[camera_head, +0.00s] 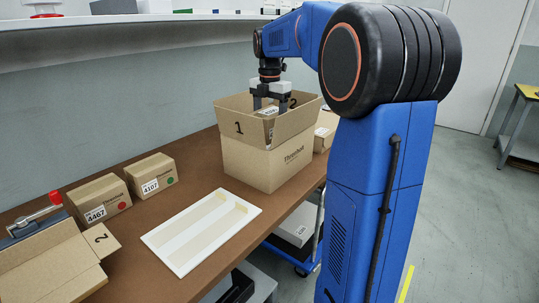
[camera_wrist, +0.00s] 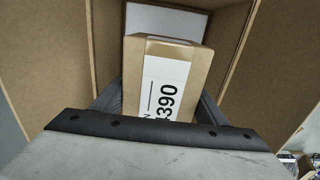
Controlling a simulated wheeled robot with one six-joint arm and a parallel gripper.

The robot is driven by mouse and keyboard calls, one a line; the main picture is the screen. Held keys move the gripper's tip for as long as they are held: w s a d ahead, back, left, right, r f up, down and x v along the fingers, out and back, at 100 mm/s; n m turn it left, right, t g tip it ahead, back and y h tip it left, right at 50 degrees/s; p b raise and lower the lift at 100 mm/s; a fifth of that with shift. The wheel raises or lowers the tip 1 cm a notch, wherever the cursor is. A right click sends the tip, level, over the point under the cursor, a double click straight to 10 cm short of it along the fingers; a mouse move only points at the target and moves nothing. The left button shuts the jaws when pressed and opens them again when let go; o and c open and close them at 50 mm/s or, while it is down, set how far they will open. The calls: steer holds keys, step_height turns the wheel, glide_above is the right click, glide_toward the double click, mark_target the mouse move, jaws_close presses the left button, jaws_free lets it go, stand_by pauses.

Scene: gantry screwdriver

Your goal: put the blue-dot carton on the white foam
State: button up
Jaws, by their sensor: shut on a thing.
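My gripper (camera_head: 271,103) is down inside the open top of a large cardboard box marked 1 and 2. It is shut on a small brown carton (camera_wrist: 190,60), whose white label ends in 390. The carton's top also shows just above the box's front flap in the head view (camera_head: 268,111). No coloured dot is visible on it, so I cannot tell from these frames whether it is the blue-dot carton. The white foam (camera_head: 202,228), a flat slab with two long beige strips, lies on the brown table left of the large box. Its top is empty.
The large box (camera_head: 262,165) surrounds the held carton. Carton 4467 (camera_head: 98,200) with a red dot and carton 4107 (camera_head: 150,175) with a green dot stand by the wall. An open box (camera_head: 45,270) is at front left. A pale slab (camera_wrist: 165,20) lies inside the large box.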

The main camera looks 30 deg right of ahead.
mark_target(270, 111)
steer(key=shift+f, duration=4.3)
steer(key=o, duration=1.4)
steer(key=shift+f, duration=0.15)
step_height(270, 111, up, 12)
steer(key=shift+r, duration=0.15)
